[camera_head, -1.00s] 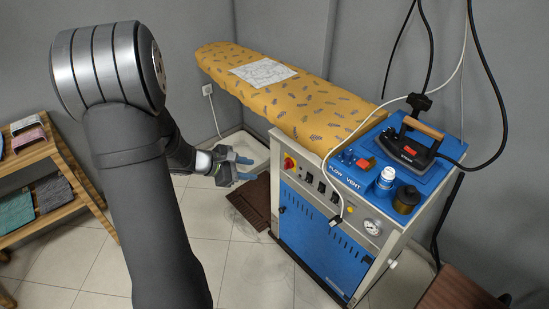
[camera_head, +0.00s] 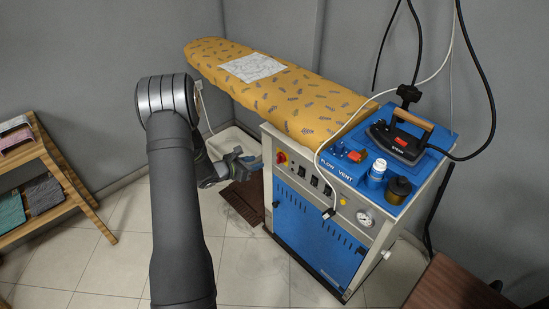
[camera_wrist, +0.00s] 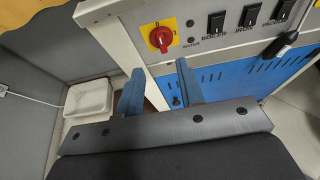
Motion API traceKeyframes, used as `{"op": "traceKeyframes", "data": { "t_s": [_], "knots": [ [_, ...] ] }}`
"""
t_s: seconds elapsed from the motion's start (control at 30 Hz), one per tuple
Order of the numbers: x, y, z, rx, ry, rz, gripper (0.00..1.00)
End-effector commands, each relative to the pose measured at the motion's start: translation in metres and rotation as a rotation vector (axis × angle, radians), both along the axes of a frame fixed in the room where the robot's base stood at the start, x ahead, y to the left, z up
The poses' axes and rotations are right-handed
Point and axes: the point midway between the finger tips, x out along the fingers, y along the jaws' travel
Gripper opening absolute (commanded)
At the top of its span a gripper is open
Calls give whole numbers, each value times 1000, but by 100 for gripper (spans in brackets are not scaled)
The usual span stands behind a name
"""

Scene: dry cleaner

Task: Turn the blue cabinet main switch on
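The main switch is a red rotary knob on a yellow plate at the upper left of the cabinet front; it shows in the wrist view (camera_wrist: 159,38) and small in the head view (camera_head: 281,158). The cabinet (camera_head: 315,237) has a blue door and a light panel. My gripper (camera_wrist: 160,85) is open and empty, its two blue-grey fingers apart, with the knob ahead, apart from them. In the head view my gripper (camera_head: 243,164) is just left of the cabinet.
Black rocker switches (camera_wrist: 249,17) line the panel right of the knob, with a hanging cable plug (camera_wrist: 280,46). A white basin (camera_wrist: 90,98) sits at left. The floor in front is clear.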

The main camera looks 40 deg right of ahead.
Motion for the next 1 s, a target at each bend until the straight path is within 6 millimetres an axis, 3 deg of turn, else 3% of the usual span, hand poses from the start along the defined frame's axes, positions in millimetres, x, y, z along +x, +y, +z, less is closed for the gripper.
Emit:
{"op": "traceKeyframes", "data": {
  "t_s": [0.3, 0.5, 0.7, 0.97, 1.0],
  "knots": [
    [-1, -65, -27, 0, -1, -4, 35],
    [0, -94, -39, 0, -1, -1, 35],
    [0, -106, -44, 0, 0, -1, 35],
    [0, -107, -45, 1, 0, 0, 35],
    [0, -107, -44, 0, 0, 0, 31]
  ]
}}
